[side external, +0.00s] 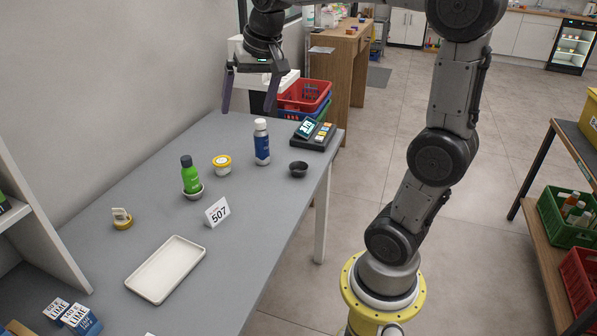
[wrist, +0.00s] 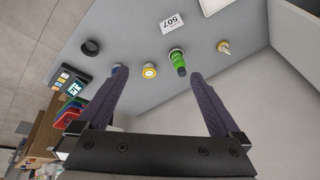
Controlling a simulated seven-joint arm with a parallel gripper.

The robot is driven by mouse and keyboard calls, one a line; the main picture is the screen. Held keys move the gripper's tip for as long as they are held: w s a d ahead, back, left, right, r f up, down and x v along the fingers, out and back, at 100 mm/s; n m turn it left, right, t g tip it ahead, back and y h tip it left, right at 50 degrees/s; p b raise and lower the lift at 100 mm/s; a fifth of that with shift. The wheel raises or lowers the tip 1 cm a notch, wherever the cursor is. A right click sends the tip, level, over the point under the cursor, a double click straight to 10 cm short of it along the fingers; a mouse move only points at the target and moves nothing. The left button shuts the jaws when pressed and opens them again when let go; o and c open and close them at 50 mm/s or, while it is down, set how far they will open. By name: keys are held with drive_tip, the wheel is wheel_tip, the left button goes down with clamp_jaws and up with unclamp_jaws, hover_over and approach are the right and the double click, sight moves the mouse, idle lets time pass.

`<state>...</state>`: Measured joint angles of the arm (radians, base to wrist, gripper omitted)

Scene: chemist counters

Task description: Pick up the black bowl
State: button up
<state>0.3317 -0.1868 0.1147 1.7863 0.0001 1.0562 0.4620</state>
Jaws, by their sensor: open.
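The small black bowl (side external: 299,169) stands on the grey table near its right edge, close to the payment terminal. It also shows in the wrist view (wrist: 91,47) at the upper left, outside the span of the fingers. My gripper (side external: 248,108) is open and empty, high above the far part of the table, left of the bowl and well apart from it. In the wrist view my gripper (wrist: 156,80) shows both dark fingers spread wide with nothing between them in grasp.
A blue and white bottle (side external: 262,142) stands left of the bowl, and a payment terminal (side external: 314,133) behind it. A yellow-lidded tub (side external: 222,164), a green bottle (side external: 191,175) in a small dish, a 507 card (side external: 217,212) and a white tray (side external: 166,268) are farther left. The table right of the card is clear.

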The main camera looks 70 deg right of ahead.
drive_tip(key=w+d+f+m+g, duration=0.1)
drive_tip(key=w+d+f+m, duration=0.15)
drive_tip(key=d, duration=0.45)
drive_tip(key=w+d+f+m+g, duration=0.1)
drive_tip(key=w+d+f+m, duration=0.1)
drive_tip(key=d+f, duration=0.35)
drive_tip(key=m+g+y, duration=0.1)
drive_tip(key=m+g, duration=0.1)
drive_tip(key=m, duration=0.1)
hover_over(299, 164)
drive_tip(key=s+a, duration=0.1)
drive_tip(key=a, duration=0.1)
wheel_tip(299, 164, down, 12)
drive_tip(key=f, duration=0.7)
drive_tip(key=shift+s+a+f, duration=0.1)
drive_tip(key=shift+a+f, duration=0.05)
drive_tip(key=shift+a, duration=0.1)
drive_tip(key=shift+w+f, duration=0.2)
drive_tip(key=shift+f, duration=2.7)
drive_tip(key=shift+c, duration=0.2)
drive_tip(key=shift+r, duration=0.1)
drive_tip(key=c, duration=1.2)
drive_tip(key=shift+o, duration=0.2)
